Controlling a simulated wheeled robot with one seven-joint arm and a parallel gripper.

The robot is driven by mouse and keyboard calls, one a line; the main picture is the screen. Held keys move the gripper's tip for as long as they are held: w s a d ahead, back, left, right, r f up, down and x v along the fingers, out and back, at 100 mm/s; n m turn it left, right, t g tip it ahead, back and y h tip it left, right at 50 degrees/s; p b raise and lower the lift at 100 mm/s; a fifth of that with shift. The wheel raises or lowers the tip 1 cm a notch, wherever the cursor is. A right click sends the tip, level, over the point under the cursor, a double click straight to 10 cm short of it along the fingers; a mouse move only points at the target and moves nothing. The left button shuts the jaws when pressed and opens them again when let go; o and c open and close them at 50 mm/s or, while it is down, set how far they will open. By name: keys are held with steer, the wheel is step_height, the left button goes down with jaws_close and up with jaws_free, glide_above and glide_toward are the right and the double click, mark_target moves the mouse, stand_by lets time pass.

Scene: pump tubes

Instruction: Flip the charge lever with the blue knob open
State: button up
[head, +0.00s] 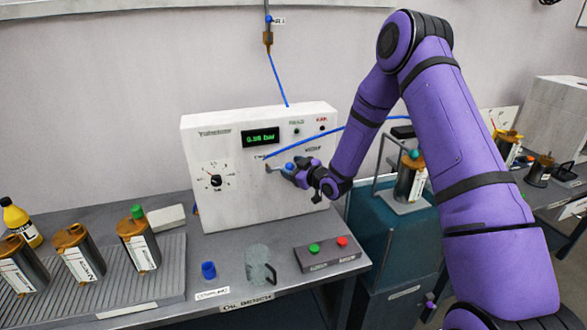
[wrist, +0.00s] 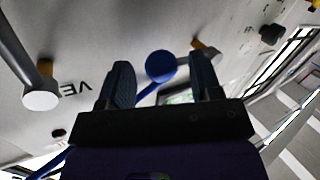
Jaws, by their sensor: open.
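The blue knob (head: 289,166) of the charge lever shows at the tip of my gripper (head: 298,173), in front of the white panel (head: 240,200). In the wrist view the round blue knob (wrist: 161,66) appears between the two dark fingertips of my gripper (wrist: 163,76). The fingers are open, with a gap visible on both sides of the knob. I cannot tell how deep the knob sits between the fingers.
A second lever with a pale end (wrist: 40,98) stands left in the wrist view beside lettering starting "VE". A blue hose (head: 345,128) crosses right.

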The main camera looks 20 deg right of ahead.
steer(key=v, duration=1.1)
steer(key=shift+w, duration=0.1)
steer(key=s+d+r+m+g+h, duration=0.15)
steer(key=s+r+h, duration=0.35)
steer(key=r, duration=0.6)
steer(key=s+d+r+m+g+h, duration=0.1)
steer(key=s+r+m+g+h, duration=0.2)
steer(key=s+r, duration=0.5)
steer(key=s+a+r+m+g, duration=0.1)
steer(key=s+r, duration=0.3)
steer(key=s, duration=0.8)
steer(key=s+a+r+m+g, duration=0.1)
steer(key=s+r+m+g, duration=0.2)
steer(key=s, duration=1)
step_height(320, 180, up, 2)
steer(key=shift+s+a+r+m+g, duration=0.25)
steer(key=shift+m+g, duration=0.1)
steer(key=shift+g, duration=0.2)
